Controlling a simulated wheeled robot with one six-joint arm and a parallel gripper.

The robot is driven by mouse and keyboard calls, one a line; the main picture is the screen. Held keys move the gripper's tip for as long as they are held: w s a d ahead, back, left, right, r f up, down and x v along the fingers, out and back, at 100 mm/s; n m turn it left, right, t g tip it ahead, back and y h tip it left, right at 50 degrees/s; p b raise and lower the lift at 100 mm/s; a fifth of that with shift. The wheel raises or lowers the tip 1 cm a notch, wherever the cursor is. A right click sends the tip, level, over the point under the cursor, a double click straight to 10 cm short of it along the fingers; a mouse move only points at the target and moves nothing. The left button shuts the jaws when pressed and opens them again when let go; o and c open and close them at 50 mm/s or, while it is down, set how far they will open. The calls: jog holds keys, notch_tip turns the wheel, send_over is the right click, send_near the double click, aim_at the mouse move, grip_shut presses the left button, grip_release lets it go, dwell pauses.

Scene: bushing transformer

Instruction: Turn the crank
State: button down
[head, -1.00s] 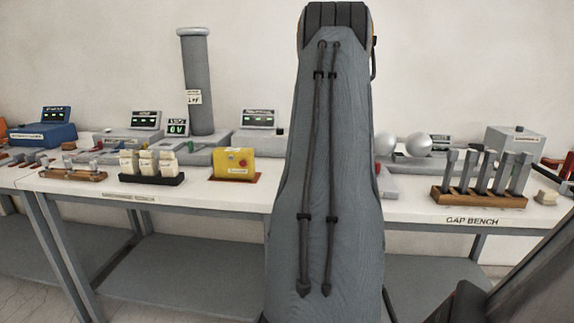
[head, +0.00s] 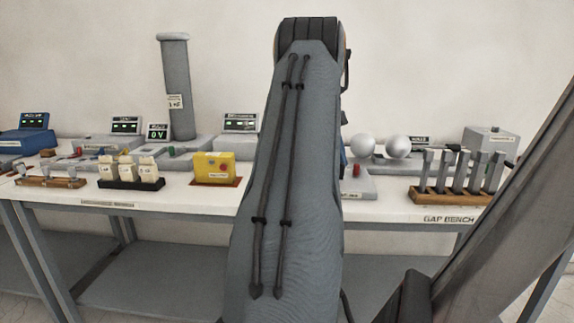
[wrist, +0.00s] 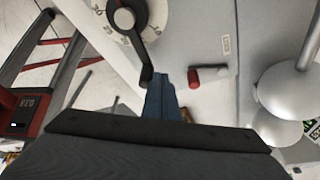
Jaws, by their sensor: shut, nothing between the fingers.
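The crank (wrist: 136,38) shows in the wrist view as a black arm on a round hub, over a white numbered dial (wrist: 97,10). Its black handle end (wrist: 147,77) points toward my gripper. My gripper (wrist: 163,78) shows as narrow blue fingers, shut and empty. The fingertips appear just right of the handle end; I cannot tell whether they touch it. In the head view my arm covers the middle of the bench, and I cannot make out the crank there.
Two silver spheres (head: 380,146) stand on the bench, also close on the right in the wrist view (wrist: 290,85). A red knob (wrist: 194,78) lies right of the fingers. A rack of upright grey bars (head: 462,172) and a yellow box (head: 214,168) flank my arm.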

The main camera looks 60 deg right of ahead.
jog(key=shift+w, duration=0.1)
dwell(0.4)
jog(key=shift+w+d+p, duration=0.2)
jog(key=shift+d+p, duration=0.35)
jog(key=shift+p, duration=0.2)
jog(key=d, duration=0.1)
jog(key=d+p, duration=0.1)
jog(key=w+d+r+p, duration=0.1)
jog(key=shift+d, duration=0.15)
notch_tip(320, 180, up, 8)
jog(key=w+d+p, duration=0.1)
jog(key=d+p, duration=0.1)
jog(key=p, duration=0.2)
jog(key=shift+w+d, duration=0.2)
jog(key=shift+d, duration=0.15)
